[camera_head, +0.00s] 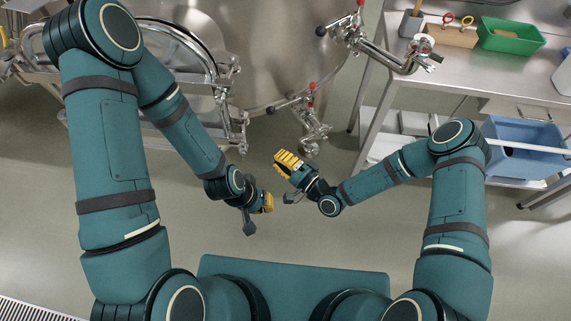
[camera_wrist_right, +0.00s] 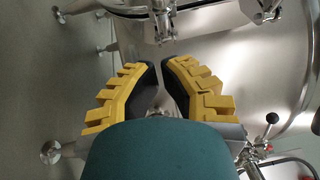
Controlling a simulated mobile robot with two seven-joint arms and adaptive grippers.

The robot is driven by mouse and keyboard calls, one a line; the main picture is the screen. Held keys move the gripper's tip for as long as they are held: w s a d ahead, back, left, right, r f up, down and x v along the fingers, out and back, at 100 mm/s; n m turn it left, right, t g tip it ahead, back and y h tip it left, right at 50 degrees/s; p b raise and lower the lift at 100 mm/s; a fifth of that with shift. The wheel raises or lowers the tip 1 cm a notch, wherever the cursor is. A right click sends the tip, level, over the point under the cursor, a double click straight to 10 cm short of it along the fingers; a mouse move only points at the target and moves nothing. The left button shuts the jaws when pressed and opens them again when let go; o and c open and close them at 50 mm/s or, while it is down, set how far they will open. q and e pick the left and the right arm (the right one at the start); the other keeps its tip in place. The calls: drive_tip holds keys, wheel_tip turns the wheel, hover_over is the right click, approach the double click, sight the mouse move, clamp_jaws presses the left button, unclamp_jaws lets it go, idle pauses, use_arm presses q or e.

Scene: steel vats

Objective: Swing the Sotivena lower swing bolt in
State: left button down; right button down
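The steel vat (camera_head: 270,45) fills the top of the head view. Its round door (camera_head: 165,50) with tubular frame is at the upper left, partly behind my left arm. Steel clamp hardware (camera_head: 235,130) sits at the door frame's right side. I cannot tell for sure which piece is the lower swing bolt. My right gripper (camera_head: 288,162) is right of and below this hardware, apart from it. In the right wrist view, its yellow fingers (camera_wrist_right: 158,68) have a narrow empty gap between them. A steel bracket (camera_wrist_right: 163,22) shows beyond the tips. My left gripper (camera_head: 264,205) is low in the middle, its fingers mostly hidden.
A valve with a red-tipped handle (camera_head: 307,118) projects from the vat above my right gripper. A larger pipe fitting (camera_head: 385,50) is farther right. A steel table (camera_head: 480,70) carries a green bin (camera_head: 508,36). A blue crate (camera_head: 525,145) is below it. Floor between the grippers is clear.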

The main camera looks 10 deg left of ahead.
sight(246, 140)
drive_tip(key=a, duration=0.2)
drive_tip(key=w+a, duration=0.1)
drive_tip(key=a, duration=0.1)
drive_tip(key=w+a, duration=0.1)
drive_tip(key=a, duration=0.1)
drive_tip(key=shift+w+a+r, duration=0.15)
drive_tip(key=shift+a+r, duration=0.15)
drive_tip(key=shift+a, duration=0.65)
